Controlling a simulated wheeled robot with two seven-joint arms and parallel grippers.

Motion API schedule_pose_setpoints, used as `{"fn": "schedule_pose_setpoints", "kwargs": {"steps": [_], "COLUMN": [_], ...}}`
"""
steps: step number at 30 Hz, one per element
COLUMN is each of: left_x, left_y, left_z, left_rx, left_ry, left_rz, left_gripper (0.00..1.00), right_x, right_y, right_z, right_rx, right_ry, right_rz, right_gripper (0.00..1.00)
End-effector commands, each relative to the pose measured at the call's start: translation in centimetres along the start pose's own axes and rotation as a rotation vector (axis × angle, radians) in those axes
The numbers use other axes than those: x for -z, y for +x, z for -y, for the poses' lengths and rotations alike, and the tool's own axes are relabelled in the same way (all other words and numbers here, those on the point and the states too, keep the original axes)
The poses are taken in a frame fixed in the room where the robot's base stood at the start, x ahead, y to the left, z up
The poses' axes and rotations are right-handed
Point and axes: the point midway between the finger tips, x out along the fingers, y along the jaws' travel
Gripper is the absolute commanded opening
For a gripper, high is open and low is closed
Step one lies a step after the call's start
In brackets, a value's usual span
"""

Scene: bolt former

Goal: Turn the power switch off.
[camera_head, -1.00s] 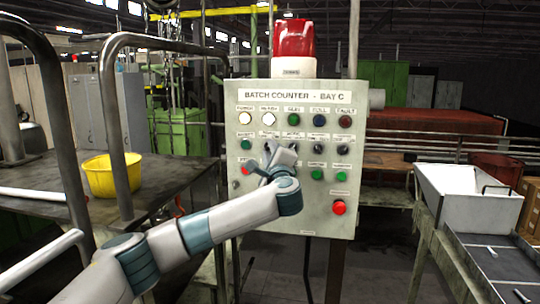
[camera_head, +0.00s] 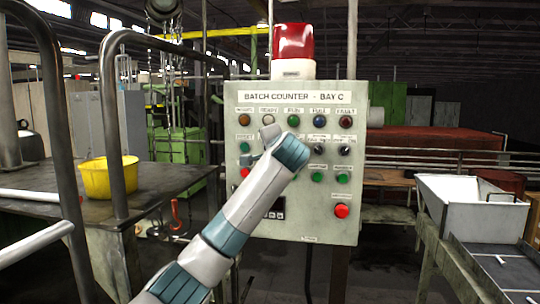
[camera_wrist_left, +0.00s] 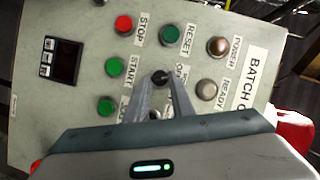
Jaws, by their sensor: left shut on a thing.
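The power switch (camera_wrist_left: 160,76) is a small black knob on the grey control panel (camera_head: 300,225), beside a partly hidden label. My left gripper (camera_wrist_left: 157,88) has its two fingers closed around the knob in the left wrist view. In the head view my left gripper (camera_head: 258,157) is at the panel's left half and hides the switch. The power lamp (camera_head: 244,120) is dull amber and the ready lamp (camera_head: 268,120) is dull; both look unlit. My right gripper is not in view.
The green reset button (camera_wrist_left: 171,34), red stop button (camera_wrist_left: 124,25) and green start button (camera_wrist_left: 115,66) are close to the switch. A red beacon (camera_head: 293,45) tops the panel. A table with a yellow bucket (camera_head: 108,177) and metal rails stands left. A white bin (camera_head: 462,200) is at right.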

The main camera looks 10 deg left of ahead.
Motion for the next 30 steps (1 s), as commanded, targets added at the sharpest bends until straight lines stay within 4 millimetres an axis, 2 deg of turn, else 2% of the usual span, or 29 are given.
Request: {"fn": "schedule_pose_setpoints", "kwargs": {"steps": [9,23,24,26,30], "left_x": [0.01,-0.01,-0.01,-0.01,-0.01], "left_y": [0.03,0.03,0.03,0.03,0.02], "left_z": [-0.05,0.05,0.05,0.06,0.11], "left_rx": [-0.057,-0.064,-0.064,-0.063,-0.062], "left_ry": [-0.127,-0.147,-0.147,-0.147,-0.146], "left_rz": [0.000,0.001,0.001,0.001,0.001], "left_gripper": [0.00,0.00,0.24,0.38,0.40], "right_x": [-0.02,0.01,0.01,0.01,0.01], "right_y": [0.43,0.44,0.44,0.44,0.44], "right_z": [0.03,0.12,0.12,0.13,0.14], "right_rx": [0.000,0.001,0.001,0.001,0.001], "right_ry": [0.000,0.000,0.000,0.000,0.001], "right_rz": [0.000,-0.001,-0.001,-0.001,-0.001], "right_gripper": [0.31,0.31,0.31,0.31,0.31]}}
